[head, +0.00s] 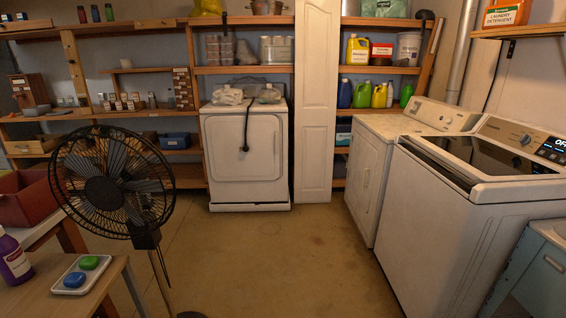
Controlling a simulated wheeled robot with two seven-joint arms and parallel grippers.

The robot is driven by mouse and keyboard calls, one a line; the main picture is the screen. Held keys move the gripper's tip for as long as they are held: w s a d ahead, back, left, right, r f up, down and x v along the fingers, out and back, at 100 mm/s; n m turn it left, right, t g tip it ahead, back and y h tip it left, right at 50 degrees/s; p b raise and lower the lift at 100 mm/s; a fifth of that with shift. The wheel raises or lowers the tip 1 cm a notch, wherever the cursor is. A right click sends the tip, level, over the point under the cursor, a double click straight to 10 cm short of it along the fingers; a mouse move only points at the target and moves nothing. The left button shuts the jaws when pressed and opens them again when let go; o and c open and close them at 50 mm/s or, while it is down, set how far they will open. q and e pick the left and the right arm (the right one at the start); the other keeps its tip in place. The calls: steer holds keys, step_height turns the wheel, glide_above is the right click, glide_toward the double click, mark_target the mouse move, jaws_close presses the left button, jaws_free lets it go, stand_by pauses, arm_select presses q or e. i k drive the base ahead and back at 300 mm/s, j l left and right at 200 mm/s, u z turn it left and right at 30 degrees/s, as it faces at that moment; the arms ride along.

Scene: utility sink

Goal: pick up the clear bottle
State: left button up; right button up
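I cannot pick out a clear bottle for certain. A small pale upright item (171,97) stands on the left back shelf, too small to tell if it is a clear bottle. Two pale, see-through-looking items, one at left (228,95) and one at right (268,94), sit on the white cabinet against the back wall. A purple bottle (15,261) with a light label stands on the wooden table at the lower left; it is not clear. Neither of my grippers shows in the head view.
White washers, the nearer one (455,225) largest, line the right. Several coloured jugs (362,95) stand on the back shelf. The middle floor (270,255) is clear.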

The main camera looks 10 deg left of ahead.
mark_target(171, 97)
steer(key=i, duration=0.6)
steer(key=i+u, duration=0.15)
steer(key=i, duration=0.5)
steer(key=i+l, duration=0.1)
steer(key=i, duration=0.5)
steer(key=i+u, duration=0.15)
steer(key=i, duration=0.5)
steer(key=i+l, duration=0.25)
steer(key=i, duration=0.35)
steer(key=i+j+u, duration=0.25)
steer(key=i+u, duration=0.25)
steer(key=i+j+u, duration=0.1)
steer(key=i+u, duration=0.9)
steer(key=i+l+u, duration=0.3)
steer(key=u, duration=0.2)
steer(key=i+j+u, duration=0.15)
steer(key=i+u, duration=0.3)
steer(key=i, duration=0.3)
steer(key=i+u, duration=0.45)
steer(key=i, duration=0.3)
steer(key=i+z, duration=0.35)
steer(key=i+j+z, duration=0.1)
steer(key=i+z, duration=0.3)
steer(key=i+j+z, duration=0.35)
steer(key=i+l, duration=0.1)
